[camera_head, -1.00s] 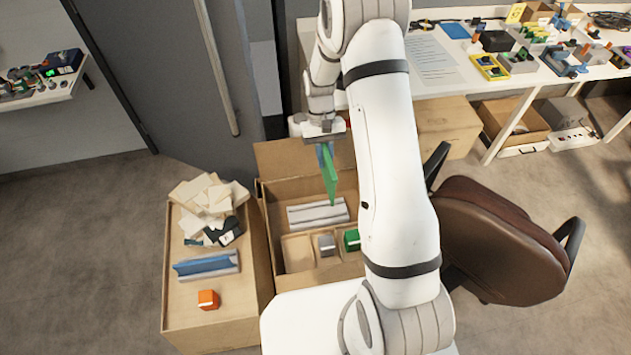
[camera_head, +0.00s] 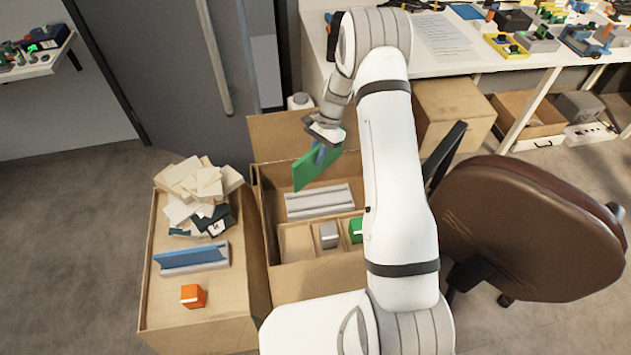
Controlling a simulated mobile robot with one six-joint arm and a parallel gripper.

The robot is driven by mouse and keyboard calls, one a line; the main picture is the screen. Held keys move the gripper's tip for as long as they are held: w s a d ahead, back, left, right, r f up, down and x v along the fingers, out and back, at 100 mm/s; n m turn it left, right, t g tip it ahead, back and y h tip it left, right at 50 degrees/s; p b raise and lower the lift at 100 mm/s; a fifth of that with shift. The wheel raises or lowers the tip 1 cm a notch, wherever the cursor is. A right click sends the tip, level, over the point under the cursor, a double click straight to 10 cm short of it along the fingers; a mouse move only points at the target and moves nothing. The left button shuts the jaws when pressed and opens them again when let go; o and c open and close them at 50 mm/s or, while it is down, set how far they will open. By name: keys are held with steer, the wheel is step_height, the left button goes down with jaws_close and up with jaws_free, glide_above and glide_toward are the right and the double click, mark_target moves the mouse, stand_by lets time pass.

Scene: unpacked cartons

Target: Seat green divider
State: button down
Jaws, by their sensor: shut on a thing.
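The green divider (camera_head: 313,170) is a thin flat panel, held tilted above the open carton (camera_head: 258,215). My gripper (camera_head: 323,147) is shut on its upper edge, with blue fingers showing against the panel. Below it, inside the carton, lies a light grey grooved rail (camera_head: 319,201). The panel's lower edge appears apart from the rail, though the exact gap is hard to judge. A similar grey base (camera_head: 203,266) on the left carton holds a blue panel (camera_head: 193,256).
A grey block (camera_head: 328,234) and a green block (camera_head: 356,230) sit in the carton's front compartments. The left carton top (camera_head: 170,315) carries an orange block (camera_head: 193,296) and pale scraps (camera_head: 197,187). A brown chair (camera_head: 530,225) stands right of my arm.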

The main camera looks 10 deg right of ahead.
mark_target(324, 169)
steer(key=w+f+m+t+b, duration=0.1)
steer(key=w+f+m+b, duration=0.2)
steer(key=f+b, duration=0.3)
steer(key=w+f+m+t+b, duration=0.1)
steer(key=f+m+b, duration=0.3)
steer(key=f, duration=0.7)
steer(key=shift+w+d+f+t+y+b, duration=0.3)
steer(key=shift+w+t+y+b, duration=0.1)
steer(key=shift+w+b, duration=0.6)
steer(key=shift+s+f, duration=0.1)
steer(key=shift+f, duration=0.1)
steer(key=shift+f+b, duration=1.55)
steer(key=shift+f, duration=0.7)
steer(key=c, duration=1.3)
jaws_free()
steer(key=shift+r, duration=0.1)
steer(key=p+v, duration=0.1)
steer(key=v, duration=0.6)
steer(key=shift+d+r+p, duration=0.1)
steer(key=shift+r+p, duration=0.2)
steer(key=shift+r, duration=0.1)
